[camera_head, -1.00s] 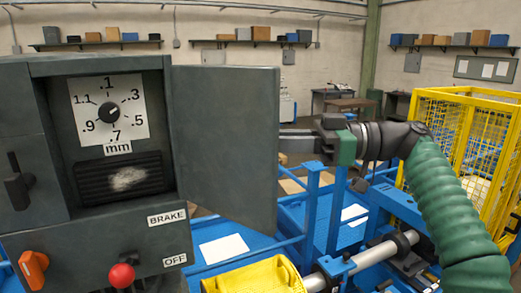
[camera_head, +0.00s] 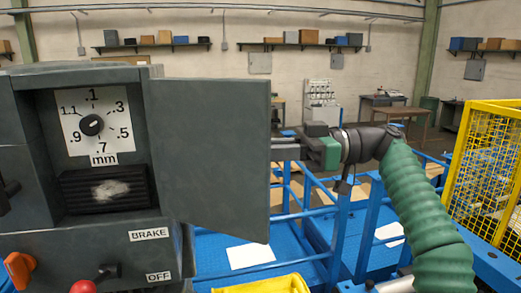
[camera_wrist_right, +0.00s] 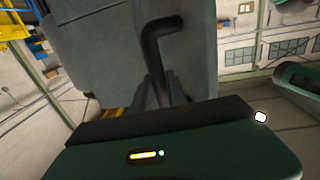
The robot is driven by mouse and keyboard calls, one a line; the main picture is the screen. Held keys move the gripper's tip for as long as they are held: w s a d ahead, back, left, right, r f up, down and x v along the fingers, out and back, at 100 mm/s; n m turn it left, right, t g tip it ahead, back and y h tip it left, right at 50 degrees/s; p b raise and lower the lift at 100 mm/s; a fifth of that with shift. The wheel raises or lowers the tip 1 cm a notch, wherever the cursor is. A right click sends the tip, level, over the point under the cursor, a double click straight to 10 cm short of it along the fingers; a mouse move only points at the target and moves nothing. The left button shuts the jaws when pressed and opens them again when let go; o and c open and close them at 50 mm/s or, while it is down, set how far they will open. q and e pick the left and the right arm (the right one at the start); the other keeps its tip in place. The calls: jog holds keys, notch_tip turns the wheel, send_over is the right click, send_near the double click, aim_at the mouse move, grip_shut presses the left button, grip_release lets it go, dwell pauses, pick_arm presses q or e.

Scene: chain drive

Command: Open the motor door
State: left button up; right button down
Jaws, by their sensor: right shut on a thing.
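The motor door (camera_head: 210,150) is a grey panel that stands swung out to the right of the grey control box (camera_head: 165,235). The open compartment shows a dial (camera_head: 92,125) and a dark vent (camera_head: 108,188). My right gripper (camera_head: 276,148) is at the door's right edge, its fingertips partly hidden behind the panel. In the right wrist view the door (camera_wrist_right: 110,50) carries a dark bent handle (camera_wrist_right: 160,35). My right gripper (camera_wrist_right: 160,90) is shut on this handle. My left gripper is not in view.
An orange switch (camera_head: 18,268) and a red knob (camera_head: 83,287) sit low on the box. Blue railings (camera_head: 345,235) lie below and behind my right arm. A yellow cage (camera_head: 490,165) stands at the right. A yellow object (camera_head: 265,285) is at the bottom.

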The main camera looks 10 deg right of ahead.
jog(key=shift+f, duration=0.1)
jog(key=c, duration=1.5)
grip_release()
jog(key=shift+a, duration=0.1)
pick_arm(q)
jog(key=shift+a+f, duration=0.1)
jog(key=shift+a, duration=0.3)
pick_arm(e)
jog(key=shift+o, duration=0.9)
jog(key=shift+w+a, duration=0.1)
jog(key=shift+a, duration=0.15)
pick_arm(q)
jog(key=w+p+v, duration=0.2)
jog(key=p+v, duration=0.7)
jog(key=p, duration=0.1)
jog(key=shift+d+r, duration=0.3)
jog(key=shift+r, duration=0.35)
pick_arm(e)
jog(key=d, duration=1.7)
jog(key=shift+w, duration=0.4)
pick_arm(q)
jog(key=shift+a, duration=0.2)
pick_arm(e)
jog(key=shift+a, duration=0.1)
